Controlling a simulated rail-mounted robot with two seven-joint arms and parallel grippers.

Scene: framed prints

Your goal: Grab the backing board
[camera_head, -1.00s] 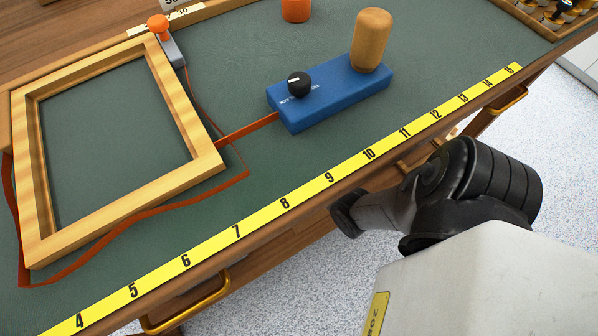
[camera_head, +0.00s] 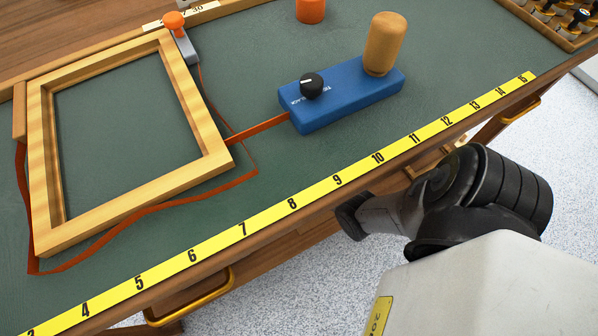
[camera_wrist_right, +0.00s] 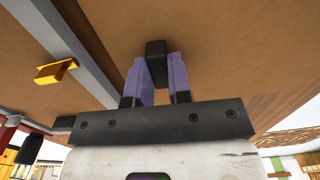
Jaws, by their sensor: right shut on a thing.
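In the right wrist view, my right gripper (camera_wrist_right: 157,72) has two purple fingers shut on a small black block (camera_wrist_right: 155,48). The block lies against a broad plain brown panel (camera_wrist_right: 220,50) that fills the upper part of that view. I cannot tell for sure whether this panel is the backing board. In the head view, an empty wooden frame (camera_head: 215,155) lies on the green bench top, with the green surface showing through its opening. One of my arms shows at the lower right of the head view, without visible fingers. My left gripper is not in view.
A blue block (camera_head: 345,95) with a black knob and a wooden handle stands on the bench. An orange strap (camera_head: 150,208) loops around the frame. A yellow ruler (camera_head: 290,203) follows the front edge. A gold bracket (camera_wrist_right: 55,72) shows beside a grey rail in the wrist view.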

